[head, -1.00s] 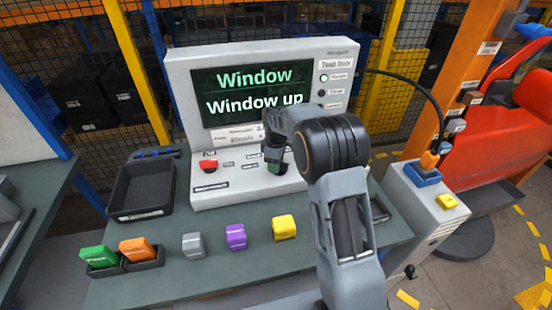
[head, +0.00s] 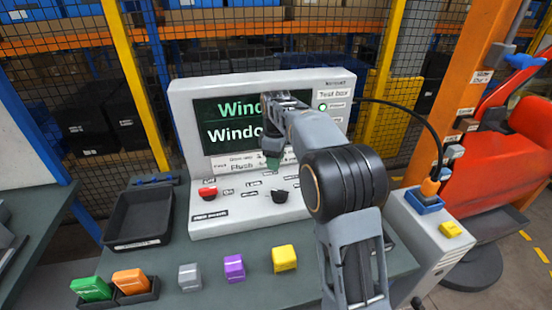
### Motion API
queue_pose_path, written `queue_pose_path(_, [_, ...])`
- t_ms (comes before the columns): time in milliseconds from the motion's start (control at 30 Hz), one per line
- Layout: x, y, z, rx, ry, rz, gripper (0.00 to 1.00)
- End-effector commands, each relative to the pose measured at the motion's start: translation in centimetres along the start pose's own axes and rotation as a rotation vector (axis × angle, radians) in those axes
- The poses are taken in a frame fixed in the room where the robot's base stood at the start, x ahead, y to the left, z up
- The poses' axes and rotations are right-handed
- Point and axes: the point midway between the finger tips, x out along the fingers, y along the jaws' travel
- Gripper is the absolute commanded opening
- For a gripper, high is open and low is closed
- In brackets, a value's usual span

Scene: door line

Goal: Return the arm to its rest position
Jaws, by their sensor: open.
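My grey arm with its black joint reaches from the lower right toward the test box (head: 183,150). My gripper (head: 272,160) hangs above the box's control panel, in front of the lower part of its screen (head: 227,122), apart from the controls. A dark green tip shows at its lower end; the fingers are small and partly hidden by my wrist, with nothing clearly held. The screen reads "Window" above, and the arm covers the right part of both lines. A black knob (head: 279,196) and a red button (head: 208,192) are on the panel.
Yellow (head: 284,258), purple (head: 234,268) and grey (head: 189,277) blocks stand along the bench front. Green (head: 91,288) and orange (head: 131,281) blocks sit in small black holders. An empty black tray (head: 139,243) lies left. A cabinet (head: 424,240) with a cable stands right.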

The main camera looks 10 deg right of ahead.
Motion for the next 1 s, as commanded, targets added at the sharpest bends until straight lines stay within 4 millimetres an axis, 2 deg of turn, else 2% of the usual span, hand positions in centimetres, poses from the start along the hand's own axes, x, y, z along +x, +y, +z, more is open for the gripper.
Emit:
queue_pose_path(367, [-0.1, 0.0, 0.0, 0.007, 0.000, 0.000, 0.47])
queue_pose_path(500, [-0.1, 0.3, -0.2, 0.097, 0.013, 0.019, 0.47])
queue_pose_path(567, [0.9, 0.3, -0.2, 0.179, 0.014, 0.020, 0.47])
queue_pose_path(600, [2.3, -0.1, 0.1, 0.248, 0.007, 0.008, 0.47])
queue_pose_path(667, [3.5, -1.3, 0.7, 0.360, 0.004, 0.003, 0.47])
queue_pose_path(767, [4.0, -4.0, 2.4, 0.539, 0.018, 0.016, 0.47])
queue_pose_path(867, [4.0, -7.4, 4.5, 0.706, 0.045, 0.036, 0.47])
queue_pose_path(1000, [4.0, -12.9, 7.9, 0.910, 0.104, 0.068, 0.47])
